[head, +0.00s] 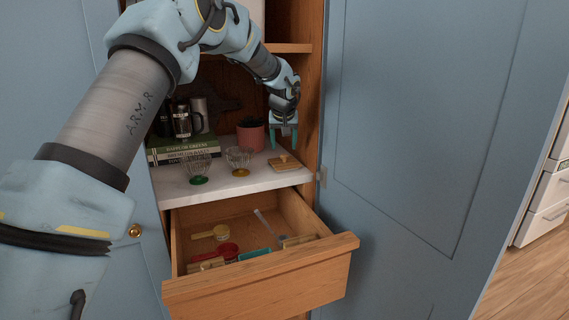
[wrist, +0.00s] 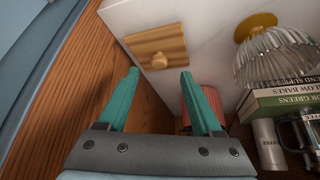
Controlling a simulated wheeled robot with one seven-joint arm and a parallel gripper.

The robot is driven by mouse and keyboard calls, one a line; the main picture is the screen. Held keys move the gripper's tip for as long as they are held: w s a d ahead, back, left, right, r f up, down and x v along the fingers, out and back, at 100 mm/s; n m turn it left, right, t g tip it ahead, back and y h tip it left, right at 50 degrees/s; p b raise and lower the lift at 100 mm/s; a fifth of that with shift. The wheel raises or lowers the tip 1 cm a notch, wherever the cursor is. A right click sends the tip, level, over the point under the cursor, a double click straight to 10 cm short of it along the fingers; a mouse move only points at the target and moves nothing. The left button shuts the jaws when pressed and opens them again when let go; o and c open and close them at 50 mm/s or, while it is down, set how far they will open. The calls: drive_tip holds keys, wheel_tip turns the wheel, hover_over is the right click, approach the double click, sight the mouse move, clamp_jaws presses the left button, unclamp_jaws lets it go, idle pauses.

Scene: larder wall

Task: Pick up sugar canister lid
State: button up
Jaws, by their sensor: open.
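The sugar canister lid (head: 285,163) is a flat, square wooden piece with a small round knob. It lies on the white marble shelf near its right front corner. In the wrist view the lid (wrist: 171,46) is just beyond my fingertips, with its knob in line with the gap between them. My gripper (head: 283,143) is above and behind the lid, pointing down, apart from it. Its two teal fingers (wrist: 159,76) are spread with nothing held between them. No canister can be made out in either view.
Two glass dishes (head: 238,160) stand left of the lid on the marble shelf (head: 228,187). A pink pot (head: 251,136) stands close to my gripper, with books (head: 184,149) behind left. An open drawer (head: 262,278) with utensils juts out below. The cabinet's wooden side is close on the right.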

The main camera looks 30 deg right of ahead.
sight(284, 155)
drive_tip(key=p+x, duration=0.2)
drive_tip(key=x, duration=0.3)
drive_tip(key=shift+w+d+r, duration=0.1)
drive_tip(key=shift+w+d, duration=0.05)
drive_tip(key=shift+w+d+f+p, duration=0.15)
drive_tip(key=shift+w+f+p, duration=0.15)
drive_tip(key=shift+f, duration=0.3)
drive_tip(key=shift+c, duration=0.2)
clamp_jaws()
